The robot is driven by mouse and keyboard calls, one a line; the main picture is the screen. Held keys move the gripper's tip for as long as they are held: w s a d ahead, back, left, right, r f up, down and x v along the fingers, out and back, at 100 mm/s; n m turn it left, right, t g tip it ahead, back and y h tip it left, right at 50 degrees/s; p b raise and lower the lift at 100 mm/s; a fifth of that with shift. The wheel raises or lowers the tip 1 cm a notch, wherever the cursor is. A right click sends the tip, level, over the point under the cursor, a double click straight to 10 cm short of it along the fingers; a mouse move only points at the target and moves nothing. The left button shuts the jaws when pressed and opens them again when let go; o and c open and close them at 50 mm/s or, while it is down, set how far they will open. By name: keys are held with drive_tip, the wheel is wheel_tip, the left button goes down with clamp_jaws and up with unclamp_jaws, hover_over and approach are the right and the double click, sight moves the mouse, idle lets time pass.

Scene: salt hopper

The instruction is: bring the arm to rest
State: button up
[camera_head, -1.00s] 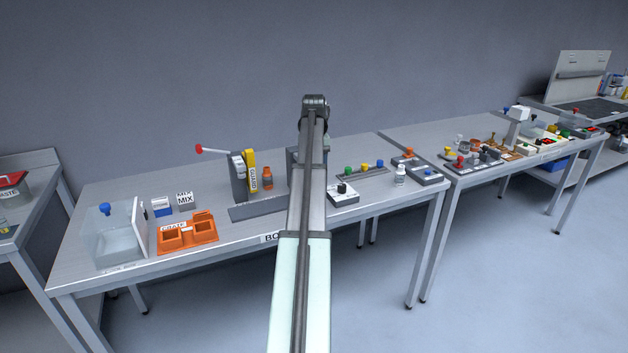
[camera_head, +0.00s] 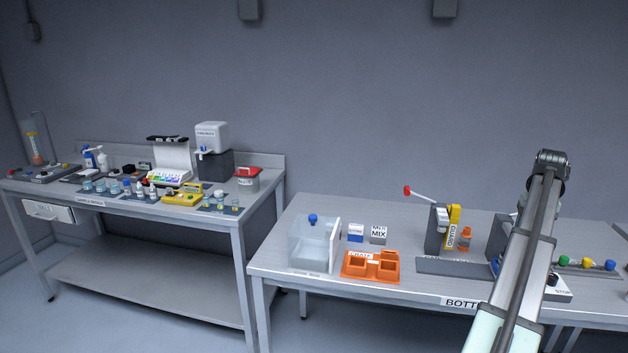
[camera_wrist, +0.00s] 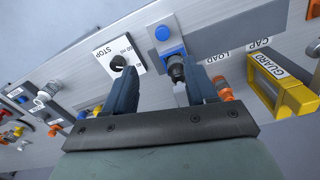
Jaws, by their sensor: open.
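My arm (camera_head: 525,240) rises at the right of the head view, in front of the bottling bench. My gripper (camera_wrist: 160,88) shows in the wrist view with its two dark blue fingers apart and nothing held between them. Beyond the fingers is a grey station with a blue button (camera_wrist: 162,33) and a dark nozzle-like part. A white box with a black knob (camera_wrist: 117,63), marked STOP, lies past the left finger. In the head view the gripper is hidden behind the arm.
On the bench are an orange crate (camera_head: 371,280), a clear bin (camera_head: 310,243), a yellow guard (camera_head: 453,228), also in the wrist view (camera_wrist: 285,92), and a red-tipped lever (camera_head: 420,196). A second bench (camera_head: 262,215) with labware stands left.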

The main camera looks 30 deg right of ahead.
drive_tip(key=w+a+f+n+y, duration=0.2)
drive_tip(key=w+a+f+n, duration=0.3)
drive_tip(key=a+f, duration=0.95)
drive_tip(key=w+a+f+n+g+y, duration=0.15)
drive_tip(key=w+a+f, duration=0.55)
drive_tip(key=a+f, duration=0.75)
drive_tip(key=w+a+f+n+y, duration=0.4)
drive_tip(key=a+f, duration=0.6)
drive_tip(key=a, duration=0.8)
drive_tip(key=s+a+f+g+h, duration=0.2)
drive_tip(key=s+a+f, duration=0.1)
drive_tip(key=a+f, duration=0.55)
drive_tip(key=s+a+f+g+h, duration=0.1)
drive_tip(key=s+a+f+h, duration=0.15)
drive_tip(key=a+f, duration=0.65)
drive_tip(key=s+a+f+h, duration=0.1)
drive_tip(key=s+a+f, duration=0.1)
drive_tip(key=s, duration=0.3)
drive_tip(key=s+a+f+g+h, duration=0.1)
drive_tip(key=s+a+f, duration=0.2)
drive_tip(key=s+a, duration=0.2)
drive_tip(key=s+a+f+n+g+h, duration=0.1)
drive_tip(key=s+a+f, duration=0.1)
drive_tip(key=s+a, duration=0.2)
drive_tip(key=shift+s+f, duration=0.35)
drive_tip(key=shift+s, duration=0.9)
